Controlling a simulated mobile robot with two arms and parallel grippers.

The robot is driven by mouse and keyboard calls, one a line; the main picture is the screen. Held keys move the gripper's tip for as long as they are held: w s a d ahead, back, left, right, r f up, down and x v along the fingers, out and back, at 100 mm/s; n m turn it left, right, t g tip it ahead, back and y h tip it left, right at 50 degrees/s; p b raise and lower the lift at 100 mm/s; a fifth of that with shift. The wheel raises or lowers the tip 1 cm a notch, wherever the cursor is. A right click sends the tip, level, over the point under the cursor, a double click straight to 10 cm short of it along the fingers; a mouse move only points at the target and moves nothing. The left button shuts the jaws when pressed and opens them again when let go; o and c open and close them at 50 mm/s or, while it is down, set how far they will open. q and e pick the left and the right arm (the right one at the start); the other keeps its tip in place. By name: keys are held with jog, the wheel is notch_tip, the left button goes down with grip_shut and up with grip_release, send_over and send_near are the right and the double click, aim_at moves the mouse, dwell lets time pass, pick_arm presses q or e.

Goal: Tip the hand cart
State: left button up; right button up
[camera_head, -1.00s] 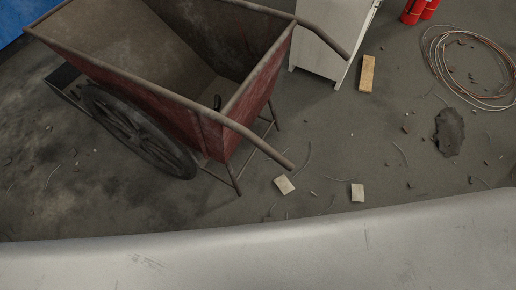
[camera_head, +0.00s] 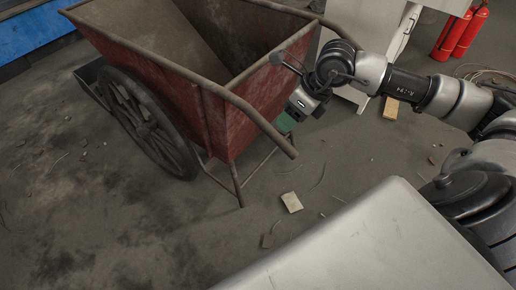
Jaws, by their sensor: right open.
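The red hand cart (camera_head: 180,88) stands upright on its wheels and legs at the upper left, its open box empty as far as I can see. A large dark spoked wheel (camera_head: 150,125) shows on its near side. Its near handle (camera_head: 262,122) points down to the right, and its far handle (camera_head: 330,24) runs behind my right arm. My right gripper (camera_head: 287,121) is open and hangs between the two handles, by the cart's end. Its fingertips are small and partly hidden by the wrist. I see no contact with the cart. My left gripper is out of view.
A white cabinet (camera_head: 372,22) stands just behind my right arm, with red extinguishers (camera_head: 463,36) at the upper right. Small blocks (camera_head: 291,202) and debris lie on the floor. My own pale body fills the bottom right. The floor at left is mostly clear.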

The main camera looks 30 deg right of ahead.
jog(key=b+x, duration=0.1)
jog(key=x, duration=0.9)
jog(key=shift+w+a+f, duration=0.1)
jog(key=shift+w+f, duration=0.05)
jog(key=shift+w, duration=0.05)
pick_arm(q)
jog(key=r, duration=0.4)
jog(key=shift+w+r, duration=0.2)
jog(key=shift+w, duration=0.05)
pick_arm(e)
grip_shut()
